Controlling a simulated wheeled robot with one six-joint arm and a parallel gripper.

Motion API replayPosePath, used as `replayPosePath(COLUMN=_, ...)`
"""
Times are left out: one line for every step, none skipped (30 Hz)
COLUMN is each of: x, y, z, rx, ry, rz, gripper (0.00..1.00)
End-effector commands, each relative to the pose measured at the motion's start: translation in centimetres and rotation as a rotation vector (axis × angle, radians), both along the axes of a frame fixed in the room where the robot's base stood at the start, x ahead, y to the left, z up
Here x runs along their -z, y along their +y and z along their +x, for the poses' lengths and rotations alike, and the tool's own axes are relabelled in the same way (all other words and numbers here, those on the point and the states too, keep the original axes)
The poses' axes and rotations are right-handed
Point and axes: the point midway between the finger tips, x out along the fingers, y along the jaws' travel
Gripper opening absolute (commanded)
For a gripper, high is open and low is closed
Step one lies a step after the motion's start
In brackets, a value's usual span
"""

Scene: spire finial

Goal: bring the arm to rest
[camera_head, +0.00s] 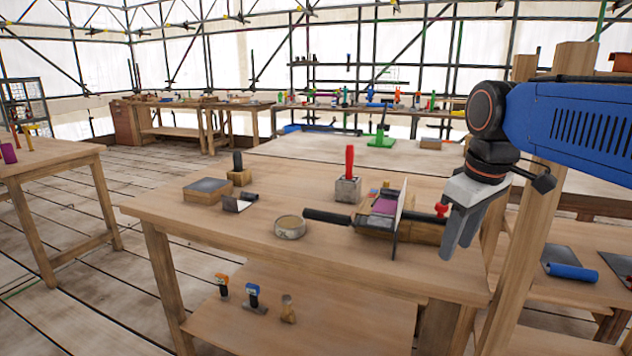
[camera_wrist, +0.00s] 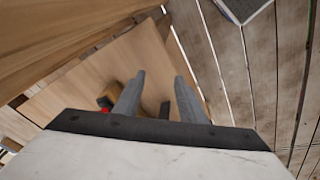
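My gripper (camera_head: 459,234) hangs fingers down at the right of the head view, above the right end of the near workbench (camera_head: 255,228). Its two grey fingers stand apart in the wrist view (camera_wrist: 157,97), with nothing between them. The gripper is empty and apart from the things on the bench. My blue arm comes in from the right edge, next to a wooden post.
On the bench are a red-handled tool in a grey block (camera_head: 348,184), a round tin (camera_head: 289,227), an upright plate (camera_head: 400,217) and a wooden block (camera_head: 208,190). A wooden post (camera_head: 538,190) stands close to my gripper. The bench's front edge is clear.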

Motion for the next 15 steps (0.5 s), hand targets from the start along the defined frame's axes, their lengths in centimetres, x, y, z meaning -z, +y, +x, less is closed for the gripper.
replayPosePath(x=1.2, y=-0.3, z=-1.5, rx=0.041, ry=-0.016, rz=0.009, gripper=0.37)
replayPosePath(x=2.0, y=-0.4, z=-2.3, rx=0.069, ry=-0.025, rz=0.016, gripper=0.37)
replayPosePath(x=3.0, y=-0.6, z=-3.3, rx=0.104, ry=-0.037, rz=0.024, gripper=0.37)
replayPosePath(x=3.8, y=-0.7, z=-4.0, rx=0.13, ry=-0.047, rz=0.031, gripper=0.37)
replayPosePath(x=4.6, y=-0.9, z=-4.7, rx=0.156, ry=-0.056, rz=0.037, gripper=0.37)
replayPosePath(x=5.7, y=-1.0, z=-5.7, rx=0.192, ry=-0.068, rz=0.047, gripper=0.37)
replayPosePath(x=6.6, y=-1.2, z=-6.5, rx=0.218, ry=-0.08, rz=0.055, gripper=0.37)
replayPosePath(x=7.5, y=-1.3, z=-7.2, rx=0.246, ry=-0.088, rz=0.062, gripper=0.37)
replayPosePath(x=8.6, y=-1.4, z=-8.1, rx=0.281, ry=-0.1, rz=0.072, gripper=0.37)
replayPosePath(x=9.5, y=-1.5, z=-8.8, rx=0.307, ry=-0.111, rz=0.081, gripper=0.37)
replayPosePath(x=10.4, y=-1.6, z=-9.5, rx=0.332, ry=-0.118, rz=0.089, gripper=0.37)
replayPosePath(x=11.5, y=-1.7, z=-10.3, rx=0.364, ry=-0.13, rz=0.099, gripper=0.37)
replayPosePath(x=12.3, y=-1.8, z=-10.9, rx=0.385, ry=-0.139, rz=0.107, gripper=0.37)
replayPosePath(x=13.1, y=-1.9, z=-11.4, rx=0.407, ry=-0.145, rz=0.114, gripper=0.37)
replayPosePath(x=14.0, y=-1.9, z=-12.0, rx=0.432, ry=-0.155, rz=0.123, gripper=0.37)
